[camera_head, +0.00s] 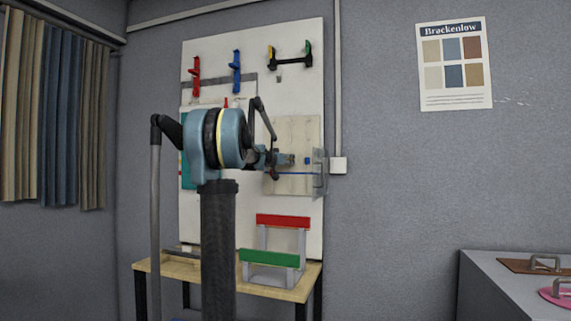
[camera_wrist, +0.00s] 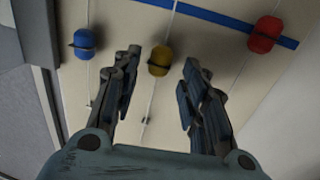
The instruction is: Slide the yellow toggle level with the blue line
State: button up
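The yellow toggle (camera_wrist: 159,61) sits on a thin vertical slot of a pale panel. In the wrist view it is below the blue line (camera_wrist: 222,19), with a gap of pale panel between them. My gripper (camera_wrist: 161,72) is open, with one finger on each side of the yellow toggle; I cannot tell whether either finger touches it. In the head view my gripper (camera_head: 287,160) is at the panel (camera_head: 299,130), and my arm hides part of it. The yellow toggle cannot be made out there.
A blue toggle (camera_wrist: 82,43) is left of the yellow one, and a red toggle (camera_wrist: 265,34) is at the blue line on the right. A clear plate (camera_head: 320,173) stands out at the panel's right side. Red and green bars (camera_head: 283,221) stand on the wooden table (camera_head: 296,292) below.

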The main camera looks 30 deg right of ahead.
aim_at(290, 171)
jog(key=shift+w+d, duration=0.15)
jog(key=shift+d, duration=0.2)
grip_shut()
jog(key=shift+a+f, duration=0.1)
jog(key=shift+f, duration=2.75)
jog(key=shift+w, duration=0.1)
grip_release()
jog(key=v, duration=1.2)
